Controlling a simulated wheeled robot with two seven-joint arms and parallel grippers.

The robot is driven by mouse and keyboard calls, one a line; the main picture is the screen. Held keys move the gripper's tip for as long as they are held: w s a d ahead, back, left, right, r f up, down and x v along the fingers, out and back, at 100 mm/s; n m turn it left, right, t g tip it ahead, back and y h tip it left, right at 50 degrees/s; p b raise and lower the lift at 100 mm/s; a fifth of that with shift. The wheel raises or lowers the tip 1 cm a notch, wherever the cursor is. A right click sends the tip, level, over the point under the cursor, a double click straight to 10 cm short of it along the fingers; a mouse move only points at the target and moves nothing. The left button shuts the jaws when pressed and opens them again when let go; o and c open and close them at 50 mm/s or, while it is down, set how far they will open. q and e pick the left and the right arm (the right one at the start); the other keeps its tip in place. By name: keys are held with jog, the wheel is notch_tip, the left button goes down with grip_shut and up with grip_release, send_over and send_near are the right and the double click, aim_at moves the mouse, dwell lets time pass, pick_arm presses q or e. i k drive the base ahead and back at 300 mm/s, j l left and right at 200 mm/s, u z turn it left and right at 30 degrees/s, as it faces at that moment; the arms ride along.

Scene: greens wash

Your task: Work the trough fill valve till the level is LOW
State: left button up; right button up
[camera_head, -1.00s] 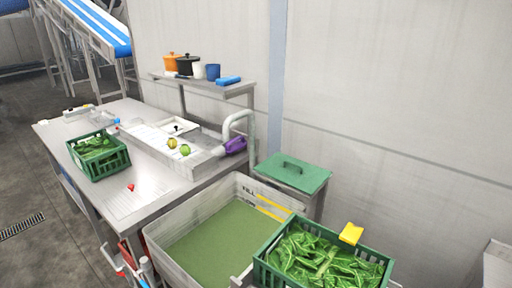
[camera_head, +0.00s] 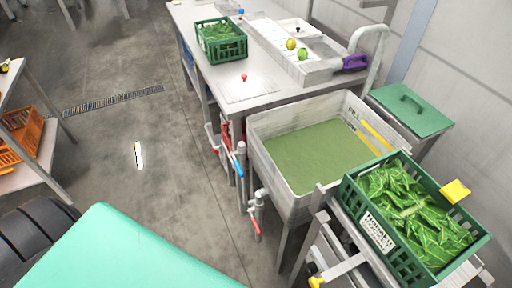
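The pale trough (camera_head: 270,168) stands right of centre with murky green water (camera_head: 318,155) in it. Two yellow level lines (camera_head: 372,132) mark its far right inner wall, with partly legible lettering beside them; the water surface looks just below the lower line. Pipes with valves stand at its left: one with a blue handle (camera_head: 239,166), one with red parts (camera_head: 213,140), and a grey pipe (camera_head: 258,208) with a red handle (camera_head: 256,228) by the front corner. I cannot tell which is the fill valve. Neither of my grippers is in view.
A green crate of leafy greens (camera_head: 349,193) sits on a stand at right, with a yellow-ended lever (camera_head: 316,282) below. A steel table (camera_head: 215,77) stands behind. An orange crate (camera_head: 36,130) is on a left shelf. The floor (camera_head: 165,195) between is mostly clear.

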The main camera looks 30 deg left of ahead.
aim_at(241, 173)
jog(key=u, duration=1.05)
